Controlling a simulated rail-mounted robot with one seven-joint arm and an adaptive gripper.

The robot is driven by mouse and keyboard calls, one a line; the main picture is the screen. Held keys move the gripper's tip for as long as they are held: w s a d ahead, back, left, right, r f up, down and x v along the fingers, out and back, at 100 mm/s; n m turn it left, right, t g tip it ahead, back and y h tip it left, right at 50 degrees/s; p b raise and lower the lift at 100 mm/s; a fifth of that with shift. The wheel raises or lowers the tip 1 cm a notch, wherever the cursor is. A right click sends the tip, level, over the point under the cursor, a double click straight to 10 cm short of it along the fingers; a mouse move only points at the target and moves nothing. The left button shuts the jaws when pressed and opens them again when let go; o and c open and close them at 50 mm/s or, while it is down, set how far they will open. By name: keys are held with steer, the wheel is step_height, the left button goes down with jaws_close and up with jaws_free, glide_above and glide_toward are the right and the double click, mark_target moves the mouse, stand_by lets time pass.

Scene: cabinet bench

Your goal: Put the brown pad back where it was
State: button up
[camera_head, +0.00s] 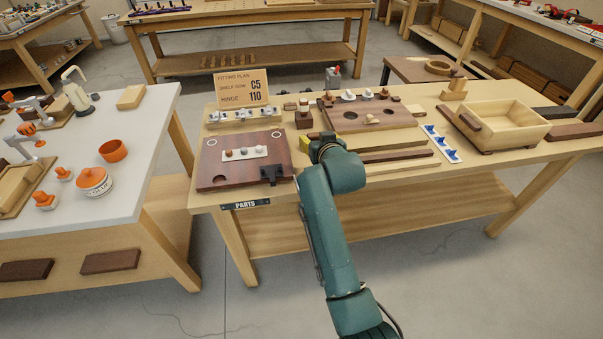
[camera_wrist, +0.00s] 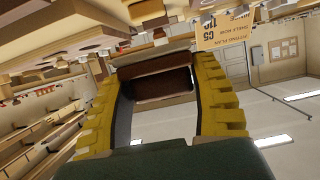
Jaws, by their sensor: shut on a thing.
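My gripper (camera_head: 322,146) is low over the middle of the bench, between the dark wooden board on the left and the board with holes. In the wrist view its two yellow ridged fingers (camera_wrist: 160,88) stand either side of a dark brown pad (camera_wrist: 163,84), shut on it. The pad is hidden behind my wrist in the head view. A small brown block (camera_head: 304,117) stands on the bench just behind my gripper.
The dark board (camera_head: 218,158) bears a white strip and a black bracket. The board with holes (camera_head: 382,122) has knobs behind it. A sign (camera_head: 240,88) stands at the back. A wooden box (camera_head: 515,132) and a blue-and-white strip (camera_head: 448,150) are to the right. The front edge is mostly clear.

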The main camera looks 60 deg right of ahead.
steer(key=f+b, duration=0.1)
steer(key=f, duration=0.2)
steer(key=f+b, duration=0.1)
steer(key=f, duration=0.2)
steer(key=s+f+b, duration=0.1)
steer(key=f+b, duration=0.1)
steer(key=f, duration=0.1)
steer(key=shift+d+f, duration=0.3)
steer(key=shift+f, duration=0.1)
steer(key=shift+w, duration=0.1)
steer(key=o, duration=1.2)
steer(key=shift+o, duration=0.2)
steer(key=shift+a+r, duration=0.15)
steer(key=shift+r, duration=0.05)
steer(key=p+v, duration=0.5)
steer(key=v, duration=0.6)
steer(key=shift+s+a+r, duration=0.15)
steer(key=shift+s+a, duration=0.05)
steer(key=shift+a, duration=0.05)
